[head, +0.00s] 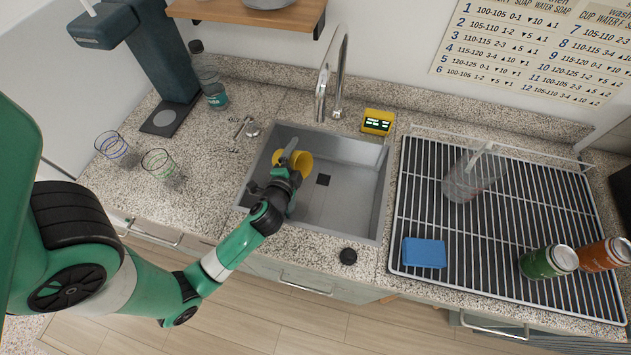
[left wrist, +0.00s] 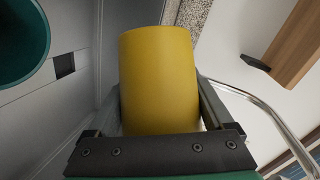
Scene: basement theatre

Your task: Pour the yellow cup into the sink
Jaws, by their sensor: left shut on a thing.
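The yellow cup (head: 305,160) is held over the left part of the metal sink (head: 362,190). My left gripper (head: 287,166) is shut on it, with the fingers on either side of its wall. The cup appears tipped over in the head view; its contents cannot be made out. In the left wrist view the yellow cup (left wrist: 160,80) fills the middle between the two fingers, and its inside is hidden. My right gripper is not in view.
The faucet (head: 342,70) rises behind the sink, near a yellow device (head: 377,122). Two clear glasses (head: 113,146) (head: 159,164) stand left. A drying rack (head: 500,235) at right holds a clear pitcher (head: 470,176), blue sponge (head: 424,253) and cans (head: 548,262).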

